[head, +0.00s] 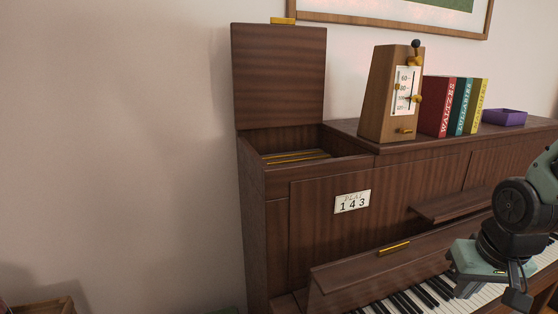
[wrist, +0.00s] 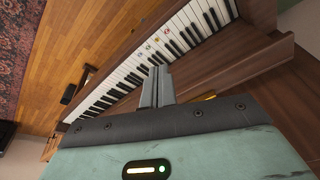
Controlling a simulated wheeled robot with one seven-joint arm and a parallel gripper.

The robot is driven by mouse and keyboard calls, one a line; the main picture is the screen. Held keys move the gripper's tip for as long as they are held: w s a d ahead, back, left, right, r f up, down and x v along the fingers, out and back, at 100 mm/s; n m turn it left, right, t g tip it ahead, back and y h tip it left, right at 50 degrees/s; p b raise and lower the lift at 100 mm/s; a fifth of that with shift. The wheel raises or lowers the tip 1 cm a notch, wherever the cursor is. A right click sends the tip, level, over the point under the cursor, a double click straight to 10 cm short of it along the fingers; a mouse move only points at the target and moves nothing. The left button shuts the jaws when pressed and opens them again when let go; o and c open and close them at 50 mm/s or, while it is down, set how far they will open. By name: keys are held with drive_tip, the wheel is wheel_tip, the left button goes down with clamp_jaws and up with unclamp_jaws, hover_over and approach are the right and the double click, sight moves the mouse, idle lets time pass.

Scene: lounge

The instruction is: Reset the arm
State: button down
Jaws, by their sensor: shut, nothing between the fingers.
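My arm reaches in from the right in the head view, with my gripper (head: 518,287) low in front of the piano keys. In the wrist view my gripper (wrist: 157,88) points toward the keyboard (wrist: 150,55). Its two grey fingers are together, with nothing between them. The fingertips appear over the dark keys; whether they touch the keys cannot be told. The upright piano (head: 222,300) of dark brown wood fills the middle and right of the head view.
The piano's left top lid (head: 279,75) stands open. On top are a metronome (head: 378,100), a red book (head: 437,105), a teal book (head: 462,107), a yellow book (head: 478,105) and a purple tray (head: 504,118). Wall space at left is clear.

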drive_tip(key=s+a+r+n+g, duration=0.3)
drive_tip(key=s+a+n, duration=0.6)
drive_tip(key=s+a, duration=0.6)
drive_tip(key=a, duration=0.4)
drive_tip(key=shift+s+r+y, duration=0.2)
drive_tip(key=shift+y, duration=0.1)
